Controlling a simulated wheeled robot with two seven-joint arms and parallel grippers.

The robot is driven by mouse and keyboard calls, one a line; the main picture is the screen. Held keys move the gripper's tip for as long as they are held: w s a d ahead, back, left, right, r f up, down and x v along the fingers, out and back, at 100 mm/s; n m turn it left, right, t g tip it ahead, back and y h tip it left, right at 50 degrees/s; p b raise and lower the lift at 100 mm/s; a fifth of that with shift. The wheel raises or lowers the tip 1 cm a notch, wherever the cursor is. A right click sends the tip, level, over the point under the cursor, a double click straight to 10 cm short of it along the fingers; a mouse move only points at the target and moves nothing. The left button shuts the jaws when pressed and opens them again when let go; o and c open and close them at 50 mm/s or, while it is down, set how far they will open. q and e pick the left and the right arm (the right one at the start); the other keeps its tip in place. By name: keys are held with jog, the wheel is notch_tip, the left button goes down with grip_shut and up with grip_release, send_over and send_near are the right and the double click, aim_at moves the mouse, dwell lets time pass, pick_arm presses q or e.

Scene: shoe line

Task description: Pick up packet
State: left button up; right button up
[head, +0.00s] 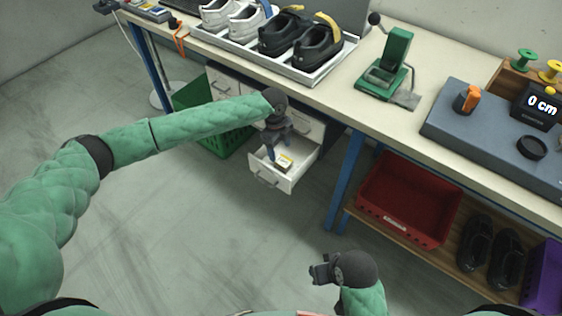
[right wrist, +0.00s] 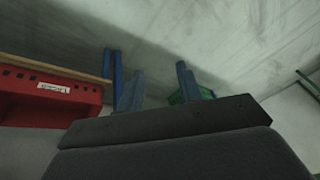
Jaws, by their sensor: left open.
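A small white and yellow packet (head: 284,161) lies inside the open white drawer (head: 274,181) under the workbench. My left gripper (head: 272,151) is open and reaches down into the drawer, just left of the packet. Its fingers are small and dark here, and I cannot tell whether they touch the packet. My right gripper (head: 320,271) is held low in front of the bench, away from the drawer. In the right wrist view its two fingers (right wrist: 160,78) stand apart with nothing between them.
The workbench (head: 352,108) carries a shoe tray (head: 322,78), a green press (head: 388,76) and a grey measuring station (head: 490,150). A green crate (head: 207,129) stands left of the drawers. A red bin (head: 408,205) and black shoes sit on the lower shelf. The floor in front is clear.

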aim_at(284, 160)
pick_arm(q)
jog(key=shift+s+d+f, duration=0.1)
jog(key=shift+s+f, duration=0.05)
jog(key=shift+f, duration=0.6)
jog(key=shift+d+f+p, duration=0.25)
jog(key=shift+f+p, duration=0.2)
jog(key=shift+f, duration=0.4)
jog(key=f, duration=0.2)
jog(key=f+p, duration=0.1)
jog(key=shift+s+d+f, duration=0.1)
jog(key=shift+s+d, duration=0.1)
jog(key=shift+d, duration=0.1)
jog(key=shift+f, duration=0.4)
jog(key=c, duration=1.1)
pick_arm(e)
jog(key=d+r, duration=0.1)
jog(key=s+d+r, duration=0.1)
jog(key=shift+d+r+g+h, duration=0.15)
jog(key=shift+r+g+h, duration=0.15)
jog(key=shift+g, duration=0.1)
pick_arm(q)
jog(key=shift+r, duration=0.15)
